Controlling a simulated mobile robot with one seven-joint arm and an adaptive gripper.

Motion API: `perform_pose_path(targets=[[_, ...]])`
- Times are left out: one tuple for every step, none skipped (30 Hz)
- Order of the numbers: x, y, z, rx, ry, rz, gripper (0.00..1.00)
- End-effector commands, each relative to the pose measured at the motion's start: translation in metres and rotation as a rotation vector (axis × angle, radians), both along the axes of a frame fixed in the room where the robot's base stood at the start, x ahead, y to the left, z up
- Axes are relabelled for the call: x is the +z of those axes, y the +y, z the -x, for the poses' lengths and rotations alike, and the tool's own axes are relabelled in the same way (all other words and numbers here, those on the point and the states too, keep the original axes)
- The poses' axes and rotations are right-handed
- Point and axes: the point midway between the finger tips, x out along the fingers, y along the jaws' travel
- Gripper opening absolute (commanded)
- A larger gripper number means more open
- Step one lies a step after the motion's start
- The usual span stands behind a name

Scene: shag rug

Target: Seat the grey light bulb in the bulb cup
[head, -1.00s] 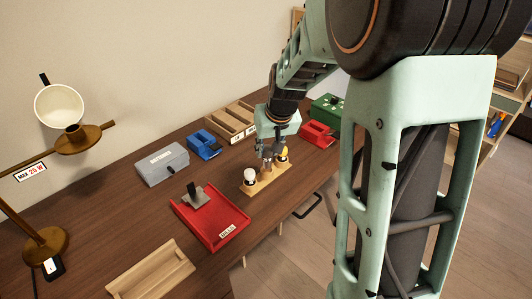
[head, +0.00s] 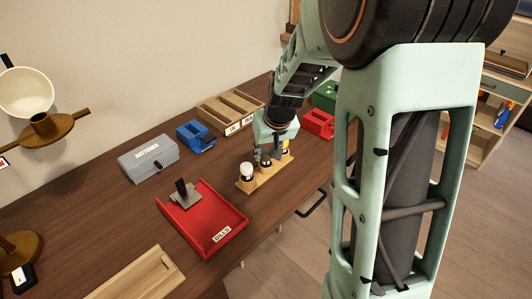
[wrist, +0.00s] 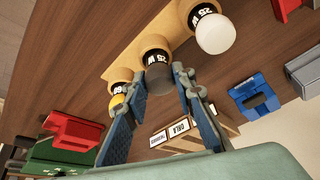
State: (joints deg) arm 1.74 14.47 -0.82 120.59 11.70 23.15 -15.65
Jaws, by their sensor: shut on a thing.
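The grey light bulb (wrist: 157,76) stands in the middle place of a wooden bulb rack (wrist: 122,54), with a black "25 W" band at its base. My gripper (wrist: 160,80) is shut on it, one blue finger on each side. In the head view my gripper (head: 268,160) is low over the rack (head: 250,185) and mostly hides this bulb. A brass cup (head: 40,121) on the desk lamp at far left looks like the bulb cup. It is far from my gripper, and its inside is hidden.
A white bulb (wrist: 214,32) and a yellow bulb (wrist: 117,101) flank the grey one closely. A red tray (head: 205,222), grey batteries box (head: 148,160), blue holder (head: 194,134) and wooden tray (head: 140,277) stand on the desk. Bare wood (head: 85,210) lies towards the lamp.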

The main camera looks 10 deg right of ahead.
Motion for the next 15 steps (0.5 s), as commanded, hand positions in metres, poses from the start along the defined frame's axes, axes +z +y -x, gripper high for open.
perform_pose_path(targets=[[0.0005,0.0000,-0.0001,0.000,0.000,0.000,0.03],[-0.0001,0.0000,0.0000,0.000,0.000,0.000,0.03],[-0.0015,0.0001,0.0000,0.000,0.000,0.000,0.03],[-0.0029,0.0000,0.0000,0.000,0.000,0.000,0.03],[-0.0041,0.0001,-0.0001,0.000,0.000,0.000,0.03],[-0.0042,0.0001,0.0000,0.000,0.000,0.000,0.25],[-0.0031,0.0000,0.0000,0.000,0.000,0.000,0.28],[-0.0030,0.0000,0.0000,0.000,0.000,0.000,0.32],[-0.0030,0.0000,0.0001,0.000,0.000,0.000,0.36],[-0.0030,0.0000,0.0000,0.000,0.000,0.000,0.39],[-0.0030,0.0000,0.0000,0.001,0.001,0.000,0.41],[-0.0030,0.0000,0.0000,0.001,0.001,0.000,0.41],[-0.0030,0.0000,0.0000,0.001,0.001,0.000,0.41],[-0.0030,0.0000,0.0001,0.001,0.001,0.000,0.41],[-0.0030,0.0000,0.0001,0.001,0.001,0.000,0.41]])
